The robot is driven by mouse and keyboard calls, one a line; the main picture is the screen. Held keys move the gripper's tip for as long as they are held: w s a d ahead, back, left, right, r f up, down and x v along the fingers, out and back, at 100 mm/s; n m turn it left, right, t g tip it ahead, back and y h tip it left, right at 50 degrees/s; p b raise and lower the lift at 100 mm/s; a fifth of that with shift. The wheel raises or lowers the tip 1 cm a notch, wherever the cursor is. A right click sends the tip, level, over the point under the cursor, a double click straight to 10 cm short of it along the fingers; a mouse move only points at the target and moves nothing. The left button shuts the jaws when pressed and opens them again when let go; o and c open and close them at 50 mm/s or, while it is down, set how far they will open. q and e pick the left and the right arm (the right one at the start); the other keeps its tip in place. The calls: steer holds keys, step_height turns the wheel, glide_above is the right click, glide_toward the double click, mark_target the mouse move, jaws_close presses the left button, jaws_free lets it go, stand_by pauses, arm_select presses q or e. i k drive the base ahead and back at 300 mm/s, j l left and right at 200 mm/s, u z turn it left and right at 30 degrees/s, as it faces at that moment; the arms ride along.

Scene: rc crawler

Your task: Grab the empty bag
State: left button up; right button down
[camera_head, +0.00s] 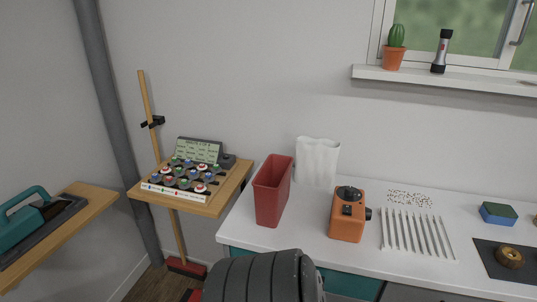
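A white bag (317,162) stands upright on the white counter, near the wall and just behind and right of a red bin. Its top edge looks uneven. I cannot see into it, so I cannot tell whether it is empty. Its lower left part is close to the red bin in the picture. Neither of my grippers shows in the head view.
The red bin (271,192) and an orange device (349,216) stand on the counter (300,240) in front of the bag. White sticks (416,232) lie to the right. A wooden shelf (218,205) holds a button panel (183,180) at left. A dark ribbed shape blocks the bottom middle.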

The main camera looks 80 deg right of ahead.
mark_target(317, 160)
steer(key=z, duration=3.05)
